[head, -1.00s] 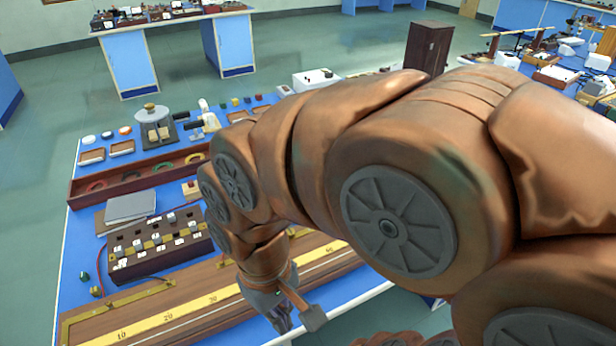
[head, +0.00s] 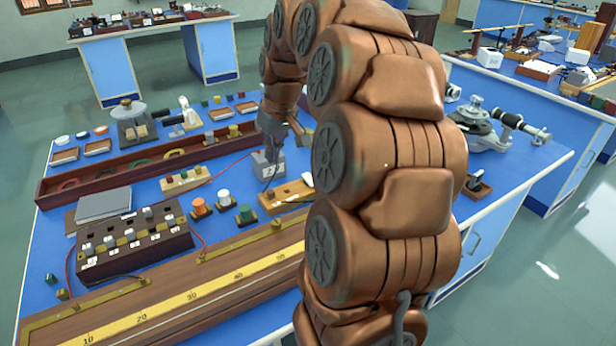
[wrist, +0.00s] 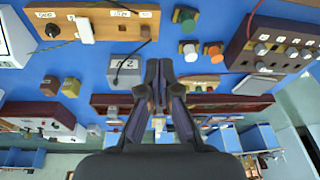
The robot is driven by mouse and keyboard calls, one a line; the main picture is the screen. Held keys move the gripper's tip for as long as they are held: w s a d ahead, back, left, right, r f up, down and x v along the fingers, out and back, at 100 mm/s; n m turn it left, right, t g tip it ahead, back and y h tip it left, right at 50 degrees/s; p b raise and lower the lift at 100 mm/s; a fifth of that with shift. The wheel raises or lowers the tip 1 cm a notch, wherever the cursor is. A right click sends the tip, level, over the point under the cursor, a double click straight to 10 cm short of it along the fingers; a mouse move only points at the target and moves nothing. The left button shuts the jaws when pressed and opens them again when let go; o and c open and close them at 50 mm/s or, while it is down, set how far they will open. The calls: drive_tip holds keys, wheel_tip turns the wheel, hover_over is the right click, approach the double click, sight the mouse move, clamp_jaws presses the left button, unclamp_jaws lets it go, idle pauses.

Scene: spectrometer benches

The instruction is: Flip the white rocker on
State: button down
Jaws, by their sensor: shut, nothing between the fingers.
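The white rocker (wrist: 85,30) shows in the wrist view at upper left. It sits on a wooden board (wrist: 105,27) with small paper labels and a black knob beside it. The label text is too small to read surely, and I cannot tell the rocker's tilt. My gripper (wrist: 158,64) is shut and empty. In the head view it hangs by the grey box marked 2 (head: 268,166), behind the board. Whether it touches the box is unclear.
Orange, white and green round terminals (head: 223,197) stand left of the board. A dark plug box (head: 134,241) and a long wooden scale (head: 190,296) lie in front and to the left. A long reddish tray (head: 110,178) runs behind. Thin wires cross the blue bench.

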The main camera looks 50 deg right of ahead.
drive_tip(key=m+t+h+b, duration=0.1)
drive_tip(key=m+b, duration=0.1)
hover_over(307, 175)
drive_tip(key=s+a, duration=0.1)
drive_tip(key=s, duration=0.3)
drive_tip(key=f, duration=0.2)
drive_tip(key=shift+s+a+r, duration=0.15)
drive_tip(key=shift+s+r, duration=0.05)
drive_tip(key=shift+r, duration=0.1)
drive_tip(key=shift+f, duration=0.15)
drive_tip(key=p+x, duration=0.1)
drive_tip(key=x, duration=0.8)
drive_tip(key=p+x, duration=0.1)
drive_tip(key=x, duration=0.3)
drive_tip(key=shift+s+f+p, duration=0.2)
drive_tip(key=shift+f+p, duration=0.1)
drive_tip(key=shift+f, duration=0.15)
drive_tip(key=shift+w+f+g, duration=0.15)
drive_tip(key=shift+f+g, duration=0.15)
drive_tip(key=shift+g, duration=0.1)
drive_tip(key=shift+s, duration=0.2)
